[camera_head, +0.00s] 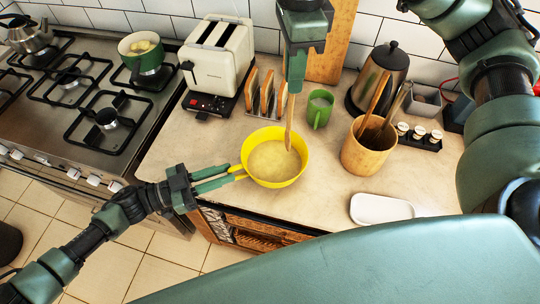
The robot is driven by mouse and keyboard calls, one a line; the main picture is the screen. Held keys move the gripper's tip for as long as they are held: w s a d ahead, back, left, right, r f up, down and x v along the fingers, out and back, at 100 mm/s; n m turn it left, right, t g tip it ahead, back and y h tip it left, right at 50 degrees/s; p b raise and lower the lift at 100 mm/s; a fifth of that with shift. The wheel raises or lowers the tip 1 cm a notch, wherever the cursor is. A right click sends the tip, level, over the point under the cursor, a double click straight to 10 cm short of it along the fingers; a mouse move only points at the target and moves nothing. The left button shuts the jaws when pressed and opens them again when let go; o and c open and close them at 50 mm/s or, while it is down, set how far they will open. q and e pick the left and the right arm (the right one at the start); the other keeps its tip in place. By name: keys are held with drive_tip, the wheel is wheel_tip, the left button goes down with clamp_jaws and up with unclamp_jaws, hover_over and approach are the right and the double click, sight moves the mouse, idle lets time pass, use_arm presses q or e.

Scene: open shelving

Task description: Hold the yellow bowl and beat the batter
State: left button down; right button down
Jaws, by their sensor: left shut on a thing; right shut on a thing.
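The yellow bowl (304,157) stands on the counter near its front edge and holds pale batter (271,161). My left gripper (238,173) comes in from the left and is shut on the bowl's left side. My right gripper (294,86) comes down from above, behind the bowl, and is shut on a wooden utensil (289,122). The utensil is near upright and its lower end reaches into the bowl at the batter. I cannot tell the shape of its submerged end.
A toaster (220,65), toast rack (266,95) and green mug (319,108) stand behind the bowl. A wooden utensil pot (366,152), kettle (380,75) and white dish (381,209) are to the right. The stove (75,100) is left. Counter between bowl and dish is clear.

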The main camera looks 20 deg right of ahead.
use_arm(q)
drive_tip(key=c, duration=1.3)
unclamp_jaws()
drive_tip(key=shift+o, duration=0.2)
drive_tip(key=a, duration=1.2)
drive_tip(key=shift+s, duration=0.1)
